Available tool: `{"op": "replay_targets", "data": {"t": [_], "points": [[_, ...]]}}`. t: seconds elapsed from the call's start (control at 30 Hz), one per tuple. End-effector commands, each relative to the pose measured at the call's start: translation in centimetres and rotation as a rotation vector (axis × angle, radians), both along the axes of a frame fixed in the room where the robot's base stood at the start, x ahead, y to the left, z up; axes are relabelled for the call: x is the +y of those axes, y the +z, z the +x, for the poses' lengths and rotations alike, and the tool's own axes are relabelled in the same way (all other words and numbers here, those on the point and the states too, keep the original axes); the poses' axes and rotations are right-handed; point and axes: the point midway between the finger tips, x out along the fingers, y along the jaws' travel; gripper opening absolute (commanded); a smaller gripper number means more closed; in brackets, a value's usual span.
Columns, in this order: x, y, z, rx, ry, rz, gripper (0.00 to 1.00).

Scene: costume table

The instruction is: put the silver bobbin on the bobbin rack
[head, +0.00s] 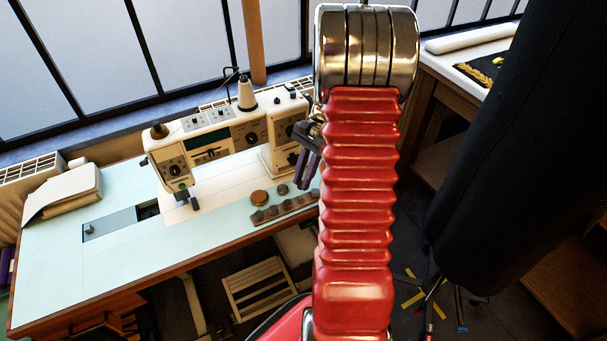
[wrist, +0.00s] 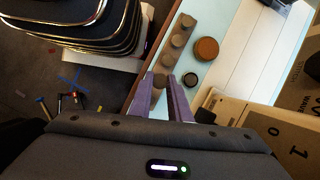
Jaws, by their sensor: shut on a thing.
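My gripper (wrist: 163,80) has purple fingers, and it is shut on a small round grey-brown thing between the fingertips, seen in the wrist view. I take this for the silver bobbin (wrist: 160,83); its colour is dull in this light. In the head view my gripper (head: 306,170) hangs to the left of my red arm, above the table's right end, and the held thing cannot be made out. The bobbin rack (head: 285,208) is a brown strip with several round tops on the table's front right. It also shows in the wrist view (wrist: 174,48), just beyond the fingertips.
A brown round thing (head: 259,197) and a small dark round thing (head: 283,189) lie behind the rack. The cream sewing machine (head: 215,140) stands close behind them. A dark hanging garment (head: 500,130) is at the right. The pale table (head: 110,262) is clear at front left.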

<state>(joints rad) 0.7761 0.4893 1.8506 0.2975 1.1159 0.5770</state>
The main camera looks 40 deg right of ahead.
Motion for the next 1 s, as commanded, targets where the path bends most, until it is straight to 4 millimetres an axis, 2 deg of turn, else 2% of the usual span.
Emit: {"op": "replay_targets", "data": {"t": [1.0], "points": [[-0.1, -5.5, -0.1, 0.001, -0.001, 0.001, 0.0]]}}
